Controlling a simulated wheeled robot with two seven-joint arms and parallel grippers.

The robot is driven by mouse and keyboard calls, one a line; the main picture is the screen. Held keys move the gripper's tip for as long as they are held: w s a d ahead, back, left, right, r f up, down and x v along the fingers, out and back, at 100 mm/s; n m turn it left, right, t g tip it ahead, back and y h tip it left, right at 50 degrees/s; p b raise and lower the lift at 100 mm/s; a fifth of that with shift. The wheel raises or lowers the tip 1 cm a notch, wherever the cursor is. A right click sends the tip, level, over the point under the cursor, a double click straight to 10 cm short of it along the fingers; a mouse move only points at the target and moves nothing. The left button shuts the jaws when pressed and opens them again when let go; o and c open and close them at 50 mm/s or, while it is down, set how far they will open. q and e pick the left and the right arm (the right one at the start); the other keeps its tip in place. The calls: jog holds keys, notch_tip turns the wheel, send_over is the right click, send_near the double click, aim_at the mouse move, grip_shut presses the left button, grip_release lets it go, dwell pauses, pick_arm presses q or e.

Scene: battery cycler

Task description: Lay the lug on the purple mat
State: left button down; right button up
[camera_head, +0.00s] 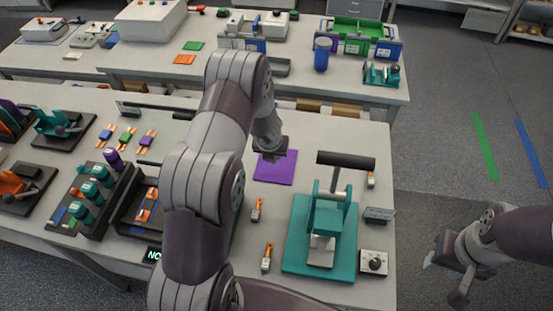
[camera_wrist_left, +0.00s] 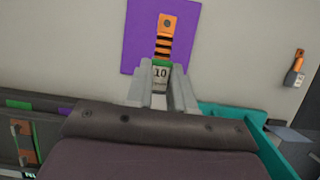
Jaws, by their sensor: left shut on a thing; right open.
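My left gripper (camera_head: 272,153) is over the purple mat (camera_head: 274,172). In the left wrist view, the gripper (camera_wrist_left: 160,85) is shut on the lug (camera_wrist_left: 166,40), which has an orange end with a hole, dark stripes, a green band and a pale part marked 10. The lug's orange end shows against the purple mat (camera_wrist_left: 137,40). I cannot tell whether it touches the mat. In the head view the gripper hides the lug. My right gripper (camera_head: 455,272) is open and empty, off the table's right side.
A teal press (camera_head: 322,235) with a dark handle stands right of the mat. Loose orange-ended lugs (camera_head: 257,210) (camera_head: 267,257) lie in front of the mat. A dark rack (camera_head: 90,205) and tray stand at the left. Bare tabletop surrounds the mat's right side.

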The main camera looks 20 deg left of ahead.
pick_arm(q)
jog(key=f, duration=0.2)
jog(key=f+b, duration=0.1)
jog(key=f, duration=0.1)
jog(key=shift+s+b, duration=0.3)
jog(key=shift+s, duration=0.1)
jog(key=f+b, duration=0.1)
jog(key=f, duration=0.3)
jog(key=shift+w+f, duration=0.2)
jog(key=shift+f, duration=0.25)
jog(key=shift+s+r, duration=0.1)
jog(key=shift+r, duration=0.05)
pick_arm(e)
jog(key=f, duration=0.3)
jog(key=shift+s+f, duration=0.3)
jog(key=shift+f, duration=0.1)
